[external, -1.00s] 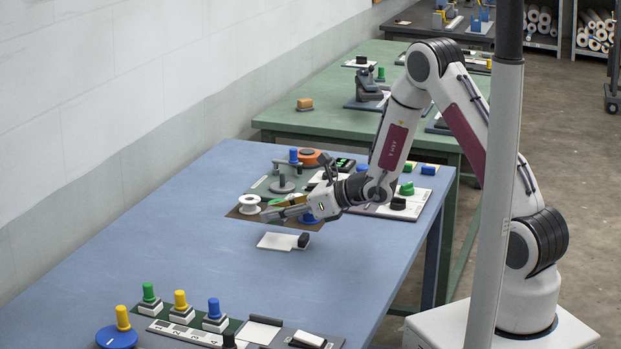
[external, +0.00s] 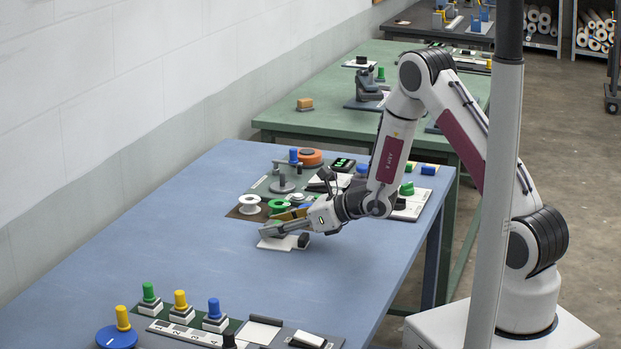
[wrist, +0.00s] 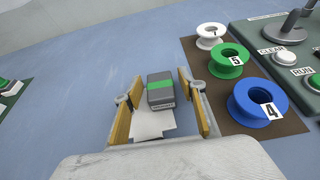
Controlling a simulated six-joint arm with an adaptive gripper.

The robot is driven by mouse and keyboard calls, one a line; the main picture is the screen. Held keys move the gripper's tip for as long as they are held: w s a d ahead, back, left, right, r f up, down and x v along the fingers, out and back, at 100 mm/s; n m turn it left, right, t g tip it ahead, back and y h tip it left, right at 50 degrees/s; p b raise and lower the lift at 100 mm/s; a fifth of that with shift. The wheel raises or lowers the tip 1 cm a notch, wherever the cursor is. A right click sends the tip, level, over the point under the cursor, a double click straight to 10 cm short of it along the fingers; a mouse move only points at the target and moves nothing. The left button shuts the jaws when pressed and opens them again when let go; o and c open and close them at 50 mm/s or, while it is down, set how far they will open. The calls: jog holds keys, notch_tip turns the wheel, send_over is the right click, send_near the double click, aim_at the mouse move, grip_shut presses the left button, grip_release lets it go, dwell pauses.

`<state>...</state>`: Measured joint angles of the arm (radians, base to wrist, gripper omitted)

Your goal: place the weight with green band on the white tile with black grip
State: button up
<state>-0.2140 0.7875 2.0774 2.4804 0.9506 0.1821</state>
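The weight with the green band (wrist: 160,90) is a grey block that shows in the wrist view between my gripper's two fingers. It appears to stand on the white tile (wrist: 153,126), part of which shows below it. My gripper (wrist: 158,96) is open, with a gap on each side of the weight. In the external view my gripper (external: 272,229) is low over the white tile (external: 274,245). The tile's black grip (external: 304,240) is at its right end. I cannot make out the weight in the external view.
White, green (wrist: 229,60) and blue (wrist: 257,102) spools stand on a brown mat (wrist: 197,65) close to the right finger. A control panel (wrist: 285,35) is beyond them. Several knobbed weights and a blue disc (external: 117,337) are at the table's front. The middle of the table is clear.

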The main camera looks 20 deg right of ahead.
jog(key=shift+r, duration=0.2)
dwell(0.3)
jog(key=shift+s+d+r, duration=0.25)
jog(key=shift+s+d, duration=0.1)
jog(key=shift+d, duration=0.05)
jog(key=shift+v, duration=0.95)
notch_tip(320, 180, up, 5)
jog(key=shift+f, duration=0.25)
jog(key=shift+r, duration=1.15)
